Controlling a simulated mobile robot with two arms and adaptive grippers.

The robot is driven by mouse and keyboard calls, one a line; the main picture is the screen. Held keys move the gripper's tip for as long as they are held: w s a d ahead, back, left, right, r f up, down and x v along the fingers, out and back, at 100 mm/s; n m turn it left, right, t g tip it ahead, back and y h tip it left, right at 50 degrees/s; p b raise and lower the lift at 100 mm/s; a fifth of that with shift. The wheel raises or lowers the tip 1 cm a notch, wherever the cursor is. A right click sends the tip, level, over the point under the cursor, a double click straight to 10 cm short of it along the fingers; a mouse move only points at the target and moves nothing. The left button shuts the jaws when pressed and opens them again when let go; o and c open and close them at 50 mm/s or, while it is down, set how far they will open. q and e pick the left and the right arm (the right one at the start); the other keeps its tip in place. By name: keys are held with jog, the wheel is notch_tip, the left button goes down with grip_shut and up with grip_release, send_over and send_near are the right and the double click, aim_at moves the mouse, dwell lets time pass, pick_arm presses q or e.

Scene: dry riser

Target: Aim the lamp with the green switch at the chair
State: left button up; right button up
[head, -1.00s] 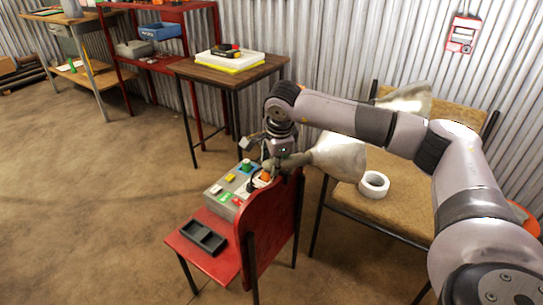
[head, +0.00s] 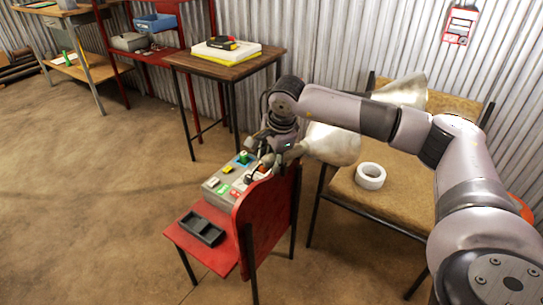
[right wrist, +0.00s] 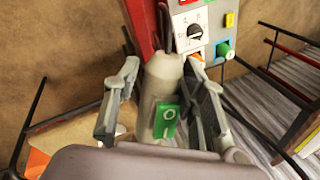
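The lamp with the green switch shows in the right wrist view, its pale grey body (right wrist: 160,88) carrying a green O/I switch (right wrist: 166,121). My right gripper (right wrist: 163,85) has one finger on each side of this body, with a gap visible at the left finger. In the head view my right gripper (head: 278,143) is at the narrow end of a silvery lampshade (head: 333,144), above the red chair's backrest. A second silvery shade (head: 408,90) sits behind my right arm. A red chair (head: 262,225) and a brown chair (head: 395,195) stand here. My left gripper is out of view.
A grey control box (head: 222,190) and a dark tray (head: 201,229) rest on the red seat. A white tape roll (head: 370,176) lies on the brown seat. A brown table (head: 228,68) stands behind, against the corrugated wall. Open floor lies left.

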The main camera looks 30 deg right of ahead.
jog(key=shift+o, duration=1.2)
jog(key=shift+d+r, duration=0.1)
jog(key=shift+r, duration=0.05)
jog(key=shift+w, duration=0.1)
jog(key=shift+r, duration=0.55)
jog(key=v, duration=1.1)
jog(key=shift+s, duration=0.25)
jog(key=shift+a+f, duration=0.15)
jog(key=shift+a, duration=0.05)
